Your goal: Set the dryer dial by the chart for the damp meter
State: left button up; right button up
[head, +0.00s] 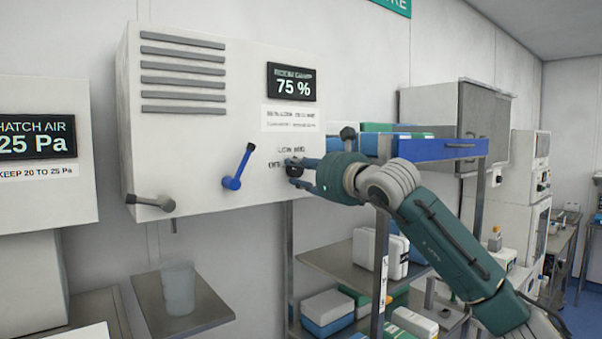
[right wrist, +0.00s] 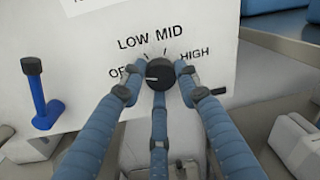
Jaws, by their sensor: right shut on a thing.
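The white dryer box (head: 220,80) hangs on the wall. Its damp meter (head: 292,82) reads 75 %. The chart (head: 291,118) below the meter is too small to read. The black dial (right wrist: 158,75) has OFF, LOW, MID and HIGH marked around it; its pale pointer line points left, on the OFF side. My right gripper (head: 298,172) is shut on the dial, its fingers around the knob in the right wrist view (right wrist: 158,82). My left gripper is not in view.
A blue lever (head: 238,167) and a grey lever (head: 150,202) stick out of the box left of the dial. A hatch air display (head: 37,136) hangs further left. A shelf rack (head: 335,262) with boxes stands below and right. A clear beaker (head: 178,288) sits on a small shelf.

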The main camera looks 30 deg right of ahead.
jog(key=m+b, duration=0.2)
jog(key=shift+r+m, duration=0.25)
jog(key=shift+m, duration=0.05)
jog(key=m+b, duration=0.2)
jog(key=m, duration=0.6)
jog(key=m+y+b, duration=0.1)
jog(key=m, duration=0.7)
jog(key=m+y+b, duration=0.1)
jog(key=m+b, duration=0.1)
jog(key=m, duration=0.7)
jog(key=shift+d+f+b, duration=0.15)
jog(key=shift+d+b, duration=0.2)
jog(key=shift+d, duration=0.05)
jog(key=shift+f+m, duration=0.15)
jog(key=shift+m, duration=0.15)
jog(key=o, duration=0.9)
jog(key=shift+o, duration=1.3)
jog(key=shift+d, duration=0.15)
